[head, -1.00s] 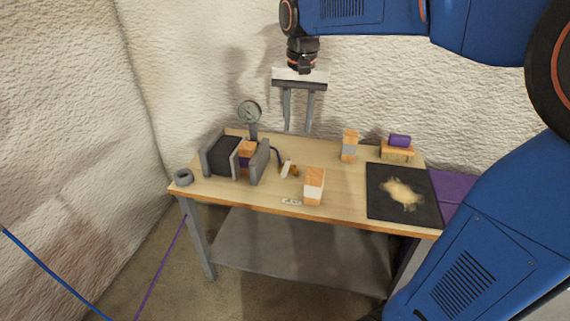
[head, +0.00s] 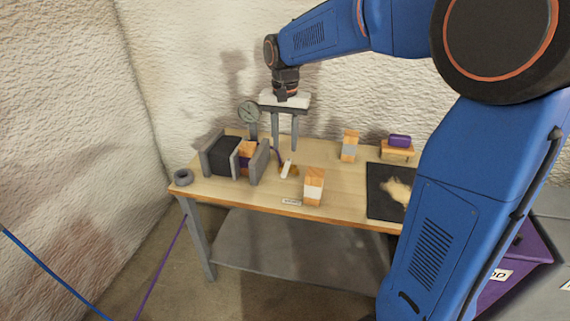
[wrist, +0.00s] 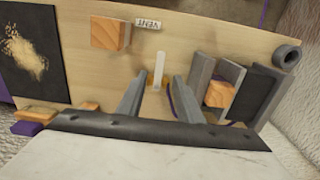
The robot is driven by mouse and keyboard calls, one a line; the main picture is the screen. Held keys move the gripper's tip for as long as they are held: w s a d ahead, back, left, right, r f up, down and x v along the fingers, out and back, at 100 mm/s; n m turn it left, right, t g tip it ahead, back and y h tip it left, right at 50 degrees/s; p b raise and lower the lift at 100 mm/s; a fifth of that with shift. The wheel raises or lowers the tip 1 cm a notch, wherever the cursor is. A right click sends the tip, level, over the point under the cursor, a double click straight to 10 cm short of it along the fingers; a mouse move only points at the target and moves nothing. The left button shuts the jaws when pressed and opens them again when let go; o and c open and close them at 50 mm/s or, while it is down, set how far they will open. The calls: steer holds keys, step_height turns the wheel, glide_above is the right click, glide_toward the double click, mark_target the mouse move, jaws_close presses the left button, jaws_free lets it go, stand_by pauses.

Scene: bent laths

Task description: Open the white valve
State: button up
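The white valve (head: 287,169) is a small white lever on a brass-coloured body, near the middle of the table. In the wrist view its white lever (wrist: 158,70) stands out just beyond and between my fingertips. My gripper (head: 284,149) is open, pointing down above and slightly behind the valve. In the wrist view the gripper (wrist: 158,84) has its two grey fingers spread apart with nothing between them. A small label (head: 291,202) lies near the front edge; in the wrist view the label (wrist: 150,25) reads VENT, upside down.
A grey-sided holder with a black block (head: 221,156) and a gauge (head: 249,112) stand left of the valve. Wood-and-white blocks stand right, one in front (head: 314,187), one behind (head: 350,146). A black mat (head: 380,205) with shavings lies at right. A grey ring (head: 183,177) sits at left.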

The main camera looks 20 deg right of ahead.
mark_target(285, 170)
step_height(285, 170, down, 9)
steer(key=shift+r, duration=0.2)
stand_by(0.3)
jaws_close()
